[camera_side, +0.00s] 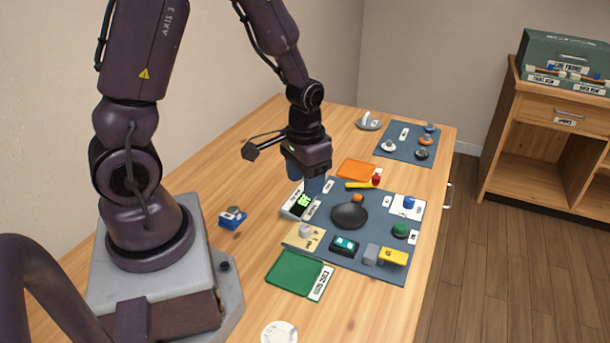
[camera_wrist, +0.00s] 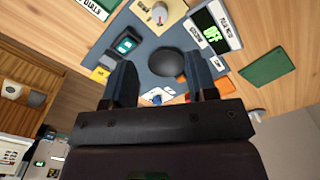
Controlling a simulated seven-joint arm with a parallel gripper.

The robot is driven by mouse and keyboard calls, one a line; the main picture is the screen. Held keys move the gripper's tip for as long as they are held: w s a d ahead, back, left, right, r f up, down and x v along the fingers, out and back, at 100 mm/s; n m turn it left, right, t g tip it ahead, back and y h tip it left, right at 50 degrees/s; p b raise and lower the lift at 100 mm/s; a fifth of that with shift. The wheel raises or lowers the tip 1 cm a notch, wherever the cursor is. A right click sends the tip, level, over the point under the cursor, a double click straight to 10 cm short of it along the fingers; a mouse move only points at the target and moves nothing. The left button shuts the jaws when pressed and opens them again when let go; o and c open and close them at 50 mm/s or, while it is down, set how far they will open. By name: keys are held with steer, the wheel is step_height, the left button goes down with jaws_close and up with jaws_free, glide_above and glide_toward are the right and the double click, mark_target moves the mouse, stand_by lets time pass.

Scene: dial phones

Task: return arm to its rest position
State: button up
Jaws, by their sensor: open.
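My gripper (camera_side: 314,186) hangs over the left back part of the dark blue mat (camera_side: 387,268), close to a device with a green lit display (camera_side: 302,203). In the wrist view my gripper (camera_wrist: 162,82) has its two dark blue fingers apart, with nothing held between them. A round black disc (camera_side: 349,215) lies on the mat beside the gripper; it also shows beyond the fingers in the wrist view (camera_wrist: 166,62). Whether the fingertips touch anything is hard to tell.
A green tray (camera_side: 297,273) lies in front of the mat, an orange pad (camera_side: 355,169) behind it. A small blue item (camera_side: 232,216) sits near my base. A second mat (camera_side: 404,157) with knobs is at the back. A wooden cabinet (camera_side: 545,140) stands right.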

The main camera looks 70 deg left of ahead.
steer(key=shift+r, duration=0.3)
steer(key=s+d+r+m+t, duration=0.1)
steer(key=s+d+r, duration=0.3)
steer(key=r, duration=0.6)
steer(key=s+d+r+m+t, duration=0.1)
steer(key=s+d+r+t, duration=0.2)
steer(key=r, duration=0.7)
steer(key=shift+s+d+r+m+t, duration=0.3)
steer(key=shift+s+d+r+t, duration=0.1)
steer(key=shift+d+t, duration=0.45)
stand_by(0.9)
